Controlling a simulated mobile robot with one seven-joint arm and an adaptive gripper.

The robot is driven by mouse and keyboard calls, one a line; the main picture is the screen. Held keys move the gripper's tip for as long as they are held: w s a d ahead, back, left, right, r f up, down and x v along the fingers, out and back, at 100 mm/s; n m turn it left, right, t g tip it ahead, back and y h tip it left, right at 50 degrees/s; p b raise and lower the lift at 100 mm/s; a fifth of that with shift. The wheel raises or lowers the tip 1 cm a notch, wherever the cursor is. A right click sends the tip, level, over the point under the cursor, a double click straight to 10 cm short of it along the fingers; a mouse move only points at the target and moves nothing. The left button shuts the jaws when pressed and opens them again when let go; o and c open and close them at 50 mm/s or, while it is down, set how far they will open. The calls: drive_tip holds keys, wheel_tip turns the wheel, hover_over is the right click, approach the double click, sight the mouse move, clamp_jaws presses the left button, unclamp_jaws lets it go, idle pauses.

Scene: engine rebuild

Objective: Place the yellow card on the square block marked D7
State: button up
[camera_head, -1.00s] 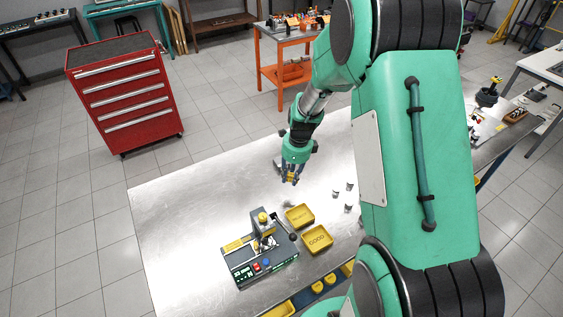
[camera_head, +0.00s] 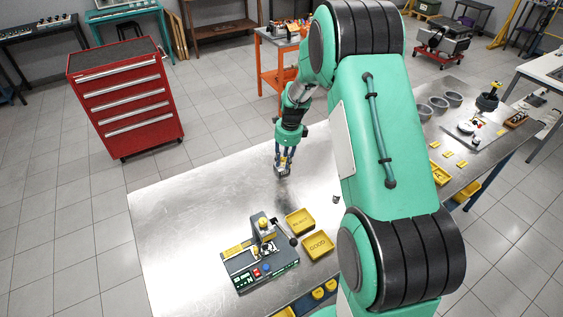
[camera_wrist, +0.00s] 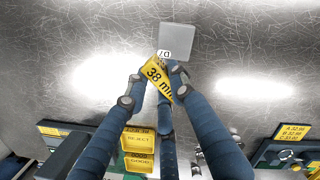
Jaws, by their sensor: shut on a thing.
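The yellow card (camera_wrist: 157,78), printed "38 m…", is held between the blue fingers of my gripper (camera_wrist: 155,90) in the wrist view. The card is tilted and its end is partly covered by a finger. The grey square block (camera_wrist: 177,42) lies just beyond the card, with a white D7 label on its near edge. The card's far end comes close to the label; I cannot tell whether it touches the block. In the head view my gripper (camera_head: 283,168) points down, low over the steel table (camera_head: 190,190); the card cannot be made out there.
In the head view a yellow REJECT tray (camera_head: 299,221) and GOOD tray (camera_head: 317,246) stand nearer, beside a dark gauge fixture (camera_head: 259,262). A small grey piece (camera_head: 336,199) lies to the right by my arm. The table's left part is clear.

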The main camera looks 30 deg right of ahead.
sight(282, 161)
drive_tip(key=shift+w+d+f, duration=0.1)
drive_tip(key=shift+w+d, duration=0.15)
drive_tip(key=shift+w, duration=0.5)
drive_tip(key=shift+w+d+f, duration=0.1)
drive_tip(key=shift+w+d, duration=0.1)
drive_tip(key=shift+w, duration=0.55)
drive_tip(key=shift+w+d, duration=0.15)
drive_tip(key=shift+w, duration=0.3)
drive_tip(key=shift+f+b, duration=0.35)
drive_tip(key=shift+f, duration=1.4)
drive_tip(key=shift+f, duration=0.1)
drive_tip(key=o, duration=1.1)
drive_tip(key=shift+c, duration=0.2)
wheel_tip(282, 161, up, 12)
drive_tip(key=s+d+p, duration=0.1)
